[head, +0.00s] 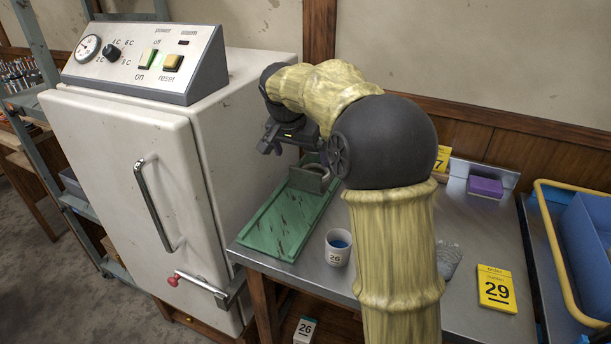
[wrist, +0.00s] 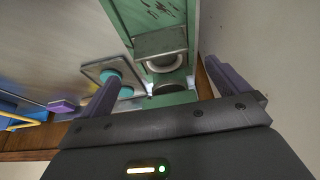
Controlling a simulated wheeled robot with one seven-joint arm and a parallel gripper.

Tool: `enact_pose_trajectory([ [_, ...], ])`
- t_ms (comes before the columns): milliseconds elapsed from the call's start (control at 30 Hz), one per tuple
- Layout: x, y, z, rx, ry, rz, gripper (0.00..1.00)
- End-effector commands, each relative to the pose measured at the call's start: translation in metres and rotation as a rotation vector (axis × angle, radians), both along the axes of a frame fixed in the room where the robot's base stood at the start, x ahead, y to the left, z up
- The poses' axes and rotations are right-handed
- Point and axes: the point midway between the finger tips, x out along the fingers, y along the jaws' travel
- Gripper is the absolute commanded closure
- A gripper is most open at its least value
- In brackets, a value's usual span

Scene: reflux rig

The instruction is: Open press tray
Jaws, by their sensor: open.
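A long green press tray (head: 275,222) with dark scratches lies on the metal table beside the white cabinet. A grey metal block (head: 310,178) with a curved, ring-like part stands at its far end, partly hidden by my arm. In the wrist view the green tray (wrist: 152,18) runs away from my gripper, with the grey block (wrist: 160,42) and its pale curved part nearer. My gripper (head: 284,146) hangs above the far end of the tray, open and empty. In the wrist view its purple fingers (wrist: 168,84) are spread wide on either side of the green piece, with nothing between them held.
The white cabinet (head: 135,150) with a bar handle stands close on the left. A cup with blue contents (head: 338,247) stands right of the tray.

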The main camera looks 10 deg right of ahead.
Motion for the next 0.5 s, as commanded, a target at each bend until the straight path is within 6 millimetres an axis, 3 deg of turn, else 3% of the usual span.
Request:
enact_pose_trajectory([
  [300, 0.017, -0.013, -0.055, 0.0, 0.002, 0.0, 0.0],
  [500, 0.025, -0.018, -0.075, 0.001, 0.001, -0.001, 0.0],
])
